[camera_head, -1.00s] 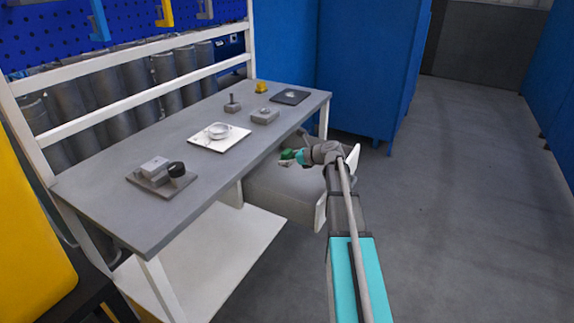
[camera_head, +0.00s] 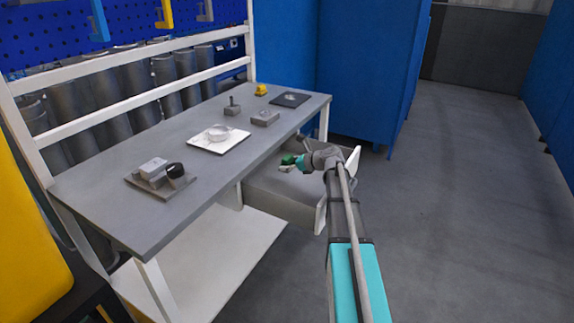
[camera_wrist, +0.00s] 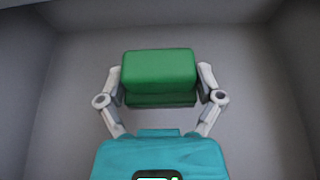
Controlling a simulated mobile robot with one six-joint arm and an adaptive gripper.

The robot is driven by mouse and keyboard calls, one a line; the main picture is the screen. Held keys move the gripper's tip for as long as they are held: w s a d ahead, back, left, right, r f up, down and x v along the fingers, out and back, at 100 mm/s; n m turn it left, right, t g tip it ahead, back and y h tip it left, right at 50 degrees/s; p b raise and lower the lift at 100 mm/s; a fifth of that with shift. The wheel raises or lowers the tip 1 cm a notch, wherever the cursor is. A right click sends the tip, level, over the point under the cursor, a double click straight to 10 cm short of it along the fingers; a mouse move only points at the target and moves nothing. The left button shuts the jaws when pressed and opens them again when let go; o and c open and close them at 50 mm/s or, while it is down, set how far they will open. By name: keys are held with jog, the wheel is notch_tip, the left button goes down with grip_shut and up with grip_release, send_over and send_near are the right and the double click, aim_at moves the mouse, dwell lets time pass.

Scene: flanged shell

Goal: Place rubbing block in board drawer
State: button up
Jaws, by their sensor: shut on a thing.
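The green rubbing block (camera_wrist: 159,72) sits between the two fingers of my gripper (camera_wrist: 161,88) in the wrist view, and the gripper is shut on it. In the head view the block (camera_head: 287,160) shows small and green at the end of my arm, over the open drawer (camera_head: 282,197) under the tabletop. The wrist view shows the drawer's grey floor (camera_wrist: 265,120) and walls around the block. I cannot tell whether the block touches the floor.
The grey workbench (camera_head: 95,205) carries a white plate with a round part (camera_head: 219,134), a grey block on a base (camera_head: 158,172), a dark plate (camera_head: 290,99) and a small yellow item (camera_head: 261,89). The drawer floor around the block looks clear.

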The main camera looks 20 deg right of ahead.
jog(key=shift+a, duration=0.1)
jog(key=o, duration=0.9)
jog(key=shift+s, duration=0.1)
jog(key=shift+o, duration=0.2)
jog(key=shift+f, duration=0.1)
jog(key=shift+r, duration=0.2)
jog(key=shift+r+p, duration=0.55)
jog(key=shift+p, duration=0.2)
jog(key=p+v, duration=0.4)
jog(key=v, duration=0.8)
